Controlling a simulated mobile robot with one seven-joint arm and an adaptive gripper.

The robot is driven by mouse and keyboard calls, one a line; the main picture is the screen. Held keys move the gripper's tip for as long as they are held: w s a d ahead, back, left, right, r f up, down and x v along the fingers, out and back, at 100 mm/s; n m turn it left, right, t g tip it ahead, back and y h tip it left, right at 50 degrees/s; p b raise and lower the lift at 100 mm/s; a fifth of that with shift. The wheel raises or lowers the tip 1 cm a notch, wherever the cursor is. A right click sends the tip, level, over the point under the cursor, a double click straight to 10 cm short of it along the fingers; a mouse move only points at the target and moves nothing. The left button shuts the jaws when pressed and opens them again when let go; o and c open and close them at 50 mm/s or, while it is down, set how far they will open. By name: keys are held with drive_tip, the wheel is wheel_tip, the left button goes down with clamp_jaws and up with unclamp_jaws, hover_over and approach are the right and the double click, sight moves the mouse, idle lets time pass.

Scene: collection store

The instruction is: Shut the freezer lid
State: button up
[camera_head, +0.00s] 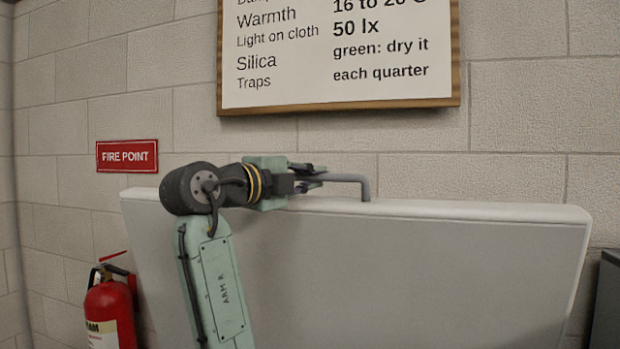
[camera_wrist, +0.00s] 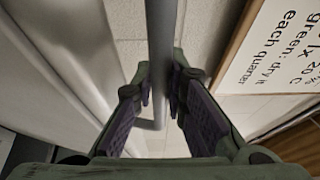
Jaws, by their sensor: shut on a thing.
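The freezer lid (camera_head: 430,265) stands raised, its pale broad face toward me, in front of the block wall. A grey bar handle (camera_head: 350,178) sits at its top edge. My gripper (camera_head: 318,178) is at the left part of this handle, at the lid's top edge. In the wrist view the handle (camera_wrist: 160,45) runs between the two fingers of my gripper (camera_wrist: 160,95), which are shut on it. The lid (camera_wrist: 50,65) shows at the left of the wrist view. The freezer's body is out of view.
A red fire extinguisher (camera_head: 110,312) hangs or stands at the lower left, below a red FIRE POINT sign (camera_head: 127,156). A framed notice board (camera_head: 338,52) is on the wall above the lid. A dark grey object (camera_head: 607,305) stands at the right edge.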

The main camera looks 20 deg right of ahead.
clamp_jaws()
drive_tip(key=shift+s+a+f+b, duration=0.25)
drive_tip(key=shift+b, duration=0.2)
drive_tip(key=s+a+f+m+t+h+b, duration=0.1)
drive_tip(key=s+a+f+h+b, duration=0.1)
drive_tip(key=s+a+f+b, duration=0.2)
drive_tip(key=s+a+f+m+h+b, duration=0.1)
drive_tip(key=s+a+f+b, duration=0.3)
drive_tip(key=s+a+b, duration=0.4)
drive_tip(key=s+h+b, duration=0.1)
drive_tip(key=s+b, duration=0.3)
drive_tip(key=s, duration=0.2)
drive_tip(key=shift+f+t+b, duration=0.2)
drive_tip(key=shift+t+b, duration=0.2)
drive_tip(key=o, duration=0.8)
unclamp_jaws()
